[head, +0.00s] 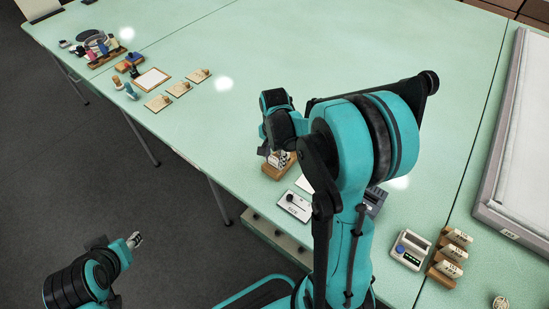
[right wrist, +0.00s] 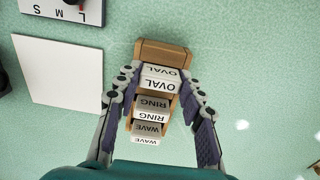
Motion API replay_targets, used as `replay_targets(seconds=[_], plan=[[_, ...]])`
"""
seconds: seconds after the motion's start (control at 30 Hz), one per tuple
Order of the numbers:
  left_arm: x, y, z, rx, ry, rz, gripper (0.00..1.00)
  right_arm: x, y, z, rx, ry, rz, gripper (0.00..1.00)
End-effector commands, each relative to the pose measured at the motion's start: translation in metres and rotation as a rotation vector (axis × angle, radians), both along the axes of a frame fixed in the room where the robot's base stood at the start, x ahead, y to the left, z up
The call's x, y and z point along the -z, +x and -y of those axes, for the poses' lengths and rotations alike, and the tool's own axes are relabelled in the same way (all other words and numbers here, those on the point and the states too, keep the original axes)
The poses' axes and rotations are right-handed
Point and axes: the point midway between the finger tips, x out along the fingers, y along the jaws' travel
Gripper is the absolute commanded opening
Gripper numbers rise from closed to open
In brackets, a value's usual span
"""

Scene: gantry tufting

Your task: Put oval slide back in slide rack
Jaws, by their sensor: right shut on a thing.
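The slide rack (right wrist: 163,50) is a wooden block holding a row of labelled slides, seen from above in the right wrist view. The oval slide (right wrist: 160,84), a white-and-grey block marked OVAL, is at the rack's far end. My right gripper (right wrist: 160,76) is shut on its two sides. I cannot tell whether its base is fully seated. The ring slide (right wrist: 153,108) and wave slide (right wrist: 147,131) stand in line nearer the camera. In the head view my right arm partly hides the rack (head: 272,172). My left gripper (head: 134,240) is off the table at lower left; its jaws are too small to judge.
A white square plate (right wrist: 62,68) and a panel marked L M S (right wrist: 62,8) lie beside the rack. A small white device (head: 410,249) and another wooden holder (head: 437,272) stand right. A large grey-rimmed tray (head: 493,190) is at far right. The table's middle is clear.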

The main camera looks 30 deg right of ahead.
Motion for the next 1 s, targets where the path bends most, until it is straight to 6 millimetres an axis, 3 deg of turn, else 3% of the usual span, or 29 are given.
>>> replay_targets(seconds=[0.1, 0.13, 0.2, 0.6, 1.0], plan=[[0.000, 0.000, 0.000, 0.000, 0.000, 0.000, 0.40, 0.000, 0.000, 0.000, 0.000, 0.000, 0.000, 0.04], [0.000, 0.000, 0.000, 0.000, 0.000, 0.000, 0.40, 0.000, 0.000, 0.000, 0.000, 0.000, 0.000, 0.46], [0.000, 0.000, 0.000, 0.000, 0.000, 0.000, 0.40, 0.000, 0.000, 0.000, 0.000, 0.000, 0.000, 0.63], [0.000, 0.000, 0.000, 0.000, 0.000, 0.000, 0.40, -0.008, 0.000, 0.000, 0.000, 0.000, 0.000, 0.63], [0.000, 0.000, 0.000, 0.000, 0.000, 0.000, 0.40, -0.088, 0.000, 0.000, 0.000, 0.000, 0.000, 0.63]])
